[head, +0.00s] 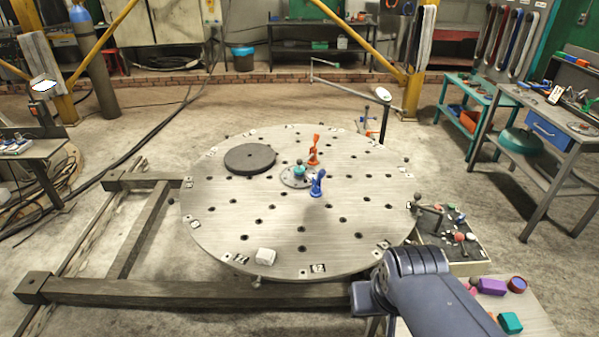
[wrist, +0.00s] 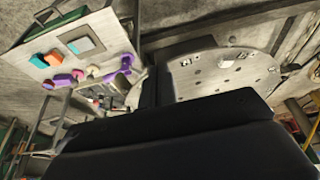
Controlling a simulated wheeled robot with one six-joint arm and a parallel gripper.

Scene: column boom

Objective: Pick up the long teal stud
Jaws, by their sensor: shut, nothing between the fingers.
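Two teal pieces show in the head view. A small teal piece (head: 299,170) is at the grey hub on the round table, and a teal block (head: 510,322) lies on the bench at the lower right. I cannot tell which is the long teal stud. A teal piece (wrist: 38,61) also shows among coloured pieces in the wrist view. My gripper (wrist: 152,88) is dark, shut and empty in the wrist view, apart from the coloured pieces. In the head view my arm reaches in at the lower right, and its fingers cannot be made out.
The round perforated table (head: 260,215) carries a dark disc (head: 250,158), an orange clamp (head: 314,150), a blue clamp (head: 317,184) and a white block (head: 266,256). A purple block (head: 491,287) lies near the teal block. A black tray (head: 468,255) of small parts stands beside the table.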

